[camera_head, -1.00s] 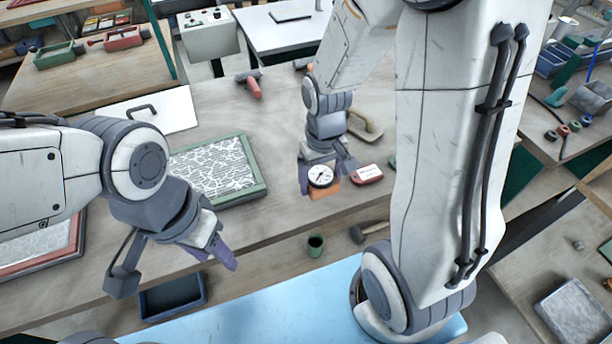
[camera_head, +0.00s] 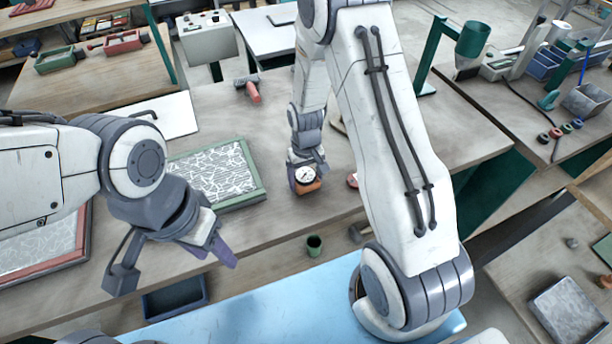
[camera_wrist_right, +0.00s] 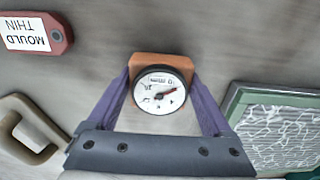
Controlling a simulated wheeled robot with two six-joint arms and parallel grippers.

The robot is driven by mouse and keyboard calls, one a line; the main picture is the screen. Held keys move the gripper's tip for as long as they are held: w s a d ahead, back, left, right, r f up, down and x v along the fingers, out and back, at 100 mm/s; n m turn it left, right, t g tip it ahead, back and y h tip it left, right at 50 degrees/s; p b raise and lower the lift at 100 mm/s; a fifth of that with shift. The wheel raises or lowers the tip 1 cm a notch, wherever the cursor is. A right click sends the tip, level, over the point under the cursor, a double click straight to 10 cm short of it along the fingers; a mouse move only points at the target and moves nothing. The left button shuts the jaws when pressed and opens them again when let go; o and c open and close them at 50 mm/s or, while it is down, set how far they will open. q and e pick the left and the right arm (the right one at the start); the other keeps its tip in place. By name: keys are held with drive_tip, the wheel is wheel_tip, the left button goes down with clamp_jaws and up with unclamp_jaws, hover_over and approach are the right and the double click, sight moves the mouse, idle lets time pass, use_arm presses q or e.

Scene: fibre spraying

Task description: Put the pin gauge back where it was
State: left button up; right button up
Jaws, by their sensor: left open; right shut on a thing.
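The pin gauge (camera_head: 305,177) has a white round dial with a red needle and an orange-brown body. It also shows in the right wrist view (camera_wrist_right: 162,90), between the purple fingers. My right gripper (camera_head: 304,183) is shut on the gauge, over the wooden bench right of the green-framed panel. I cannot tell whether the gauge touches the bench. My left gripper (camera_head: 222,250) is open and empty, near the bench's front edge at the left.
A green-framed panel (camera_head: 248,198) with white fibre pattern lies left of the gauge. A red block labelled "MOULD THIN" (camera_wrist_right: 60,37) and a tan handled tool (camera_wrist_right: 22,128) lie nearby.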

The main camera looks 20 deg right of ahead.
drive_tip(key=shift+f, duration=0.2)
drive_tip(key=o, duration=1.6)
drive_tip(key=shift+c, duration=0.2)
drive_tip(key=shift+r, duration=0.15)
